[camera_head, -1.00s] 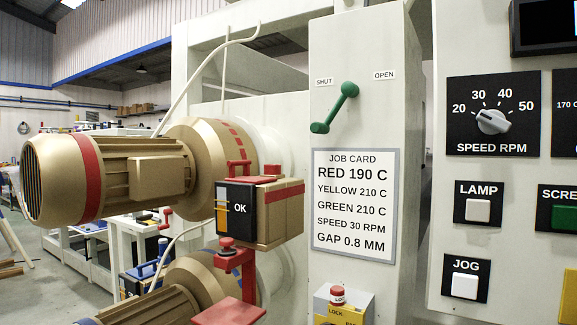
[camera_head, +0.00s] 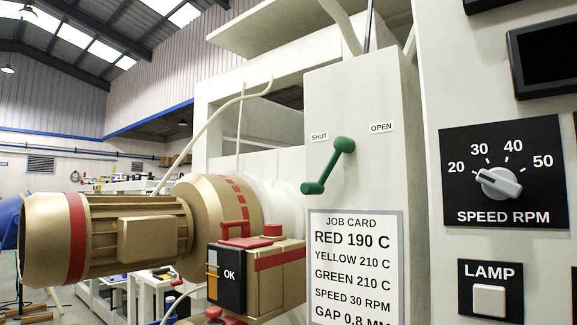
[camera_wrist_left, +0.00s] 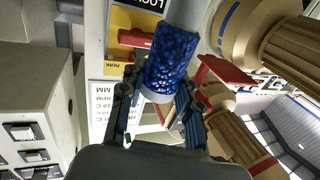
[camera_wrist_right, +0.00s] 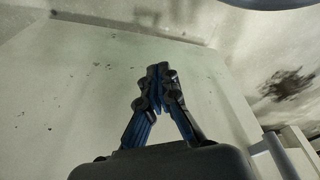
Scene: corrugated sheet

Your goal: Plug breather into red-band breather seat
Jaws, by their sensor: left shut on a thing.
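My left gripper (camera_wrist_left: 158,92) is shut on the breather (camera_wrist_left: 172,62), a cylinder of blue beads with a grey end, seen in the left wrist view. Neither gripper shows in the head view. My right gripper (camera_wrist_right: 160,76) is empty, its fingertips together in front of a pale surface. In the head view a brown box with a red band (camera_head: 280,258) stands beside a gold motor (camera_head: 105,240) that also has a red band. A round red part (camera_head: 272,231) and a red handle (camera_head: 240,229) are on the box's top. I cannot tell which part is the seat opening.
A black unit marked OK (camera_head: 227,279) is on the box's front. A job card (camera_head: 355,265) and a green lever (camera_head: 328,167) are on the white machine. In the left wrist view, a red handle (camera_wrist_left: 135,39) and a blue-banded motor (camera_wrist_left: 235,28) are near the breather.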

